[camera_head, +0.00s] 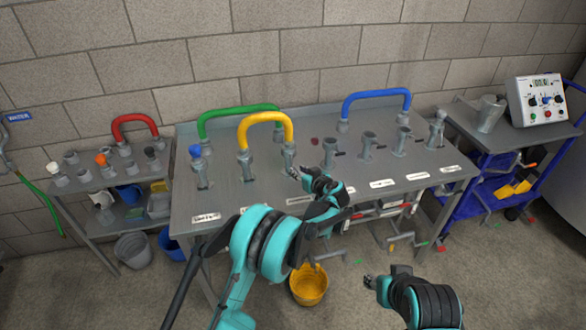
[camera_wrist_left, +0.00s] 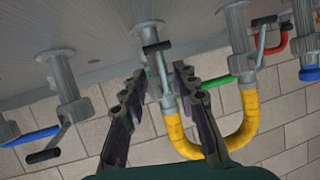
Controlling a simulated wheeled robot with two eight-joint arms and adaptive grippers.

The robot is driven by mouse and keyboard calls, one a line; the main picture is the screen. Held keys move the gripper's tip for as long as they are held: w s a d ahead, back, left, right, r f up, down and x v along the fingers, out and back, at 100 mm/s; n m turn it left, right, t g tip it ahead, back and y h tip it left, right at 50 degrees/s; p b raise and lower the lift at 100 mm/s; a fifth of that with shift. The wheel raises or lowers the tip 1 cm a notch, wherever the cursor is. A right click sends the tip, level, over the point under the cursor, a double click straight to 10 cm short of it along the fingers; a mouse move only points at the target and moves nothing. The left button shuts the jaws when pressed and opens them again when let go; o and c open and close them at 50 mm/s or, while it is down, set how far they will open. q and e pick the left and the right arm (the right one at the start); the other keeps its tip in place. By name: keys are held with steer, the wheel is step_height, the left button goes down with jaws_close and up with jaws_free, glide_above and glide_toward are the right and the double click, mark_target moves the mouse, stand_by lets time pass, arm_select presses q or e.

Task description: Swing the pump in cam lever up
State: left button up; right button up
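My left gripper (camera_head: 292,174) is over the front middle of the grey bench, close to the fitting at the right end of the yellow hose (camera_head: 266,117). In the left wrist view its two fingers (camera_wrist_left: 155,88) are apart, with that metal fitting (camera_wrist_left: 147,66) and its black-tipped cam lever (camera_wrist_left: 157,47) between or behind them. The lever's black handle lies toward the bench side. I see nothing gripped. The bench labels are too small to read, so I cannot tell which fitting is pump in. My right gripper (camera_head: 371,281) is low, in front of the bench; its finger opening is unclear.
The bench (camera_head: 350,202) carries several other fittings, a green hose (camera_head: 238,110) and a blue hose (camera_head: 376,93). A neighbouring fitting (camera_wrist_left: 68,98) has its lever handle toward its free end. A yellow bucket (camera_head: 309,287) stands on the floor. A control box (camera_head: 540,98) is at right.

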arm_select(q)
steer(key=b+x, duration=0.1)
steer(key=x, duration=0.5)
steer(key=shift+f+b, duration=0.15)
steer(key=shift+b, duration=0.25)
jaws_close()
